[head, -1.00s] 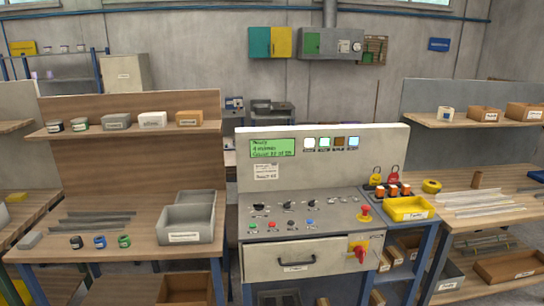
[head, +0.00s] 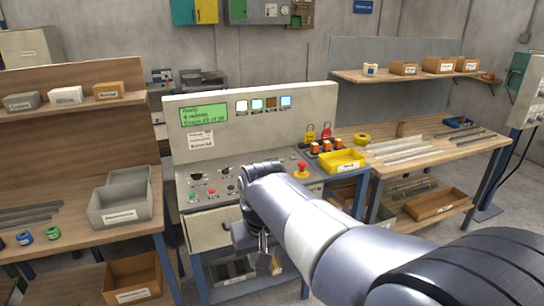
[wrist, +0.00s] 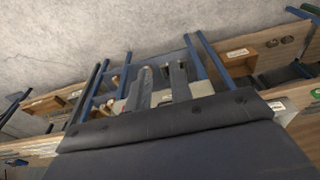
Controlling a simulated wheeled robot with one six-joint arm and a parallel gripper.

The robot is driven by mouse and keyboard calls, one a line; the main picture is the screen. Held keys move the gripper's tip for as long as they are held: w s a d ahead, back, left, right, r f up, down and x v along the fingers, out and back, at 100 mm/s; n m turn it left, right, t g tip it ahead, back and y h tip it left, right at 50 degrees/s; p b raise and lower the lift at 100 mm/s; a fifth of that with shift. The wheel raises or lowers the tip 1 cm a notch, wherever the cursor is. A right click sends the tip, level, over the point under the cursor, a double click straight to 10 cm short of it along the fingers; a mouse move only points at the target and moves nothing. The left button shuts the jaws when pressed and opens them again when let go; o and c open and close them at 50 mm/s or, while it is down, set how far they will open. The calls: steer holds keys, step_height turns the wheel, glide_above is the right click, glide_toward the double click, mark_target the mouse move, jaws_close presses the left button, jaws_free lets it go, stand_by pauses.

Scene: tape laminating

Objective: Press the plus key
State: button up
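The control console (head: 250,120) stands ahead with a green display (head: 204,114) on its upright back panel. Knobs and small coloured buttons (head: 205,192) sit on its sloped desk; their labels are too small to read, so I cannot tell which is the plus key. My arm crosses the head view from lower right and hides part of the desk and drawer front. My gripper (head: 266,260) hangs low in front of the console, below the desk top. In the wrist view its two dark fingers (wrist: 162,84) stand apart with nothing held between them.
A red emergency button (head: 302,169) and a yellow tray (head: 342,161) are at the desk's right side. A grey bin (head: 121,201) stands on the left bench. The right bench (head: 430,150) holds long strips. Red and yellow padlocks (head: 318,133) stand behind the orange-topped parts.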

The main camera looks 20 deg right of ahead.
steer(key=w+f, duration=0.1)
steer(key=w, duration=0.3)
steer(key=w+g+b, duration=0.1)
steer(key=w, duration=0.3)
steer(key=w+f+g+b, duration=0.1)
steer(key=w, duration=0.3)
steer(key=shift+w+a+f+n, duration=0.2)
steer(key=shift+a+f+n, duration=0.1)
jaws_close()
